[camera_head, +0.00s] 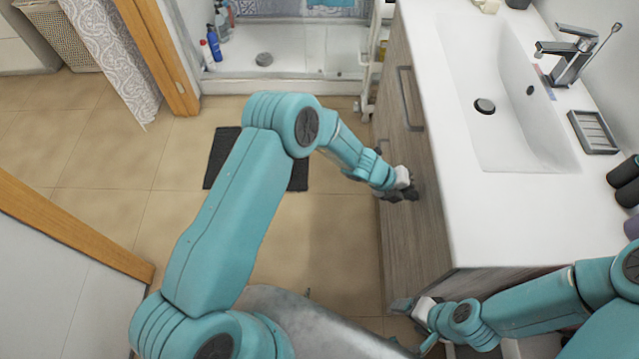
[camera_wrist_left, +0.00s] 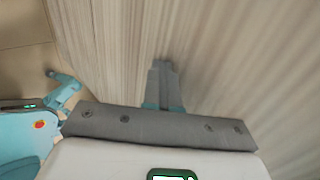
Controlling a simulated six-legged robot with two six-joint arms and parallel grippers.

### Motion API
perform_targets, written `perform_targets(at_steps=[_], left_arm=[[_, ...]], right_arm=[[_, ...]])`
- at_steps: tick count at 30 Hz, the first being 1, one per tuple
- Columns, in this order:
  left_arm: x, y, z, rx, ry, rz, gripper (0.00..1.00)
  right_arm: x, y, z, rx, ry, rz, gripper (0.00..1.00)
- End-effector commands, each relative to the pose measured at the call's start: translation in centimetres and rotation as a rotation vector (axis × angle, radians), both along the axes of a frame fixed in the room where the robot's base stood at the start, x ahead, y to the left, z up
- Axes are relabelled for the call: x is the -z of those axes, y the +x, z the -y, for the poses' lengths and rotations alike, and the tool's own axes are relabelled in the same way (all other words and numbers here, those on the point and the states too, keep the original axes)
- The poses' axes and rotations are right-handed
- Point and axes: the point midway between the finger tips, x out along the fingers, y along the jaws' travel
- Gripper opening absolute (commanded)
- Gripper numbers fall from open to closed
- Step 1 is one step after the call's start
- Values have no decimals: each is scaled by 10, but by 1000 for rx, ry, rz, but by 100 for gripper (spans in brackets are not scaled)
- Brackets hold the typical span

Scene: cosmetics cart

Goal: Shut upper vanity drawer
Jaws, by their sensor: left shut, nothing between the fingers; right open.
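The vanity (camera_head: 440,235) has a grey wood-grain front below a white top. The upper drawer front (camera_head: 412,150) carries a long dark handle (camera_head: 407,98). My left gripper (camera_head: 411,193) is at this front, below and nearer than the handle. In the left wrist view its fingers (camera_wrist_left: 163,78) are together and empty, pointing at the wood-grain surface (camera_wrist_left: 225,60). I cannot tell whether the tips touch it. The drawer looks close to flush, but any small gap is hard to judge. My right gripper (camera_head: 402,306) is open and empty near the vanity's near lower corner.
The white sink (camera_head: 500,95) with a chrome tap (camera_head: 570,55) tops the vanity. A soap dish (camera_head: 594,132) and dark rolled items (camera_head: 625,180) are at the right. A dark mat (camera_head: 222,158) lies on the tiled floor.

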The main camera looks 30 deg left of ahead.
Motion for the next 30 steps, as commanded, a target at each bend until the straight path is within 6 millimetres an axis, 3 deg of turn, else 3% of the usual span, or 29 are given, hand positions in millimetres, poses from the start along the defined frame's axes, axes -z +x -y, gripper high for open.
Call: perform_targets(at_steps=[6,15,22,30], left_arm=[[-4,-10,-35,1,-2,0,0],[-53,-30,-80,2,1,2,0],[-68,-37,-95,4,0,0,0],[-64,-42,-97,3,-2,-15,0]], right_arm=[[-10,0,0,0,0,0,73],[-9,0,0,0,0,0,73],[-11,0,0,0,0,0,73],[-11,0,0,0,0,0,73]])
